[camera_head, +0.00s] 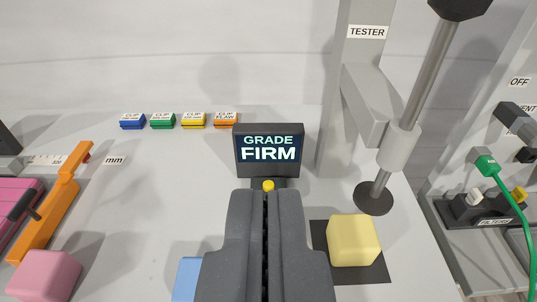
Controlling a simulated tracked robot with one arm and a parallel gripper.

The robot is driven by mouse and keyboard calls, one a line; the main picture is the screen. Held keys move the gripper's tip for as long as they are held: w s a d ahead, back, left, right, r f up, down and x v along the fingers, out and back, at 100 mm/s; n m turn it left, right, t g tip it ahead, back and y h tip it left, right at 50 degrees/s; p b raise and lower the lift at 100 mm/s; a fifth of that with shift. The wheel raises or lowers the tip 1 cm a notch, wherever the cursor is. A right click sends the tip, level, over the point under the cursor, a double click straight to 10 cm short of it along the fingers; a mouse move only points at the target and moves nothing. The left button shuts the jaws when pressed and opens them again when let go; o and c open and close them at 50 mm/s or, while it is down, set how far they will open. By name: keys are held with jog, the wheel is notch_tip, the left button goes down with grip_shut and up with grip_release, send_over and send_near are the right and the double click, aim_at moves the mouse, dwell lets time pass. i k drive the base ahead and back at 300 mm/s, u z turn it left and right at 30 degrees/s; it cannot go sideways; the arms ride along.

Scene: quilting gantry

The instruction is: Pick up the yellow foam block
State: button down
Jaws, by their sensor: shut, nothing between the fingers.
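The yellow foam block (353,240) sits on a dark square pad (373,274) at the lower right of the table. My gripper (268,196) is in the lower middle of the view, its two dark fingers shut together with nothing between them. The block is to the right of my gripper and apart from it.
A tester post (360,90) with a round presser foot (374,198) stands behind the block. A display (268,150) reads "GRADE FIRM". A pink block (45,274), blue piece (186,277) and orange caliper (52,215) lie left. Several coloured clips (193,119) line the back.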

aim_at(354, 240)
jog(key=u, duration=1.65)
jog(key=k, duration=0.9)
jog(key=z, duration=1.2)
jog(key=i, duration=1)
jog(key=u, duration=0.1)
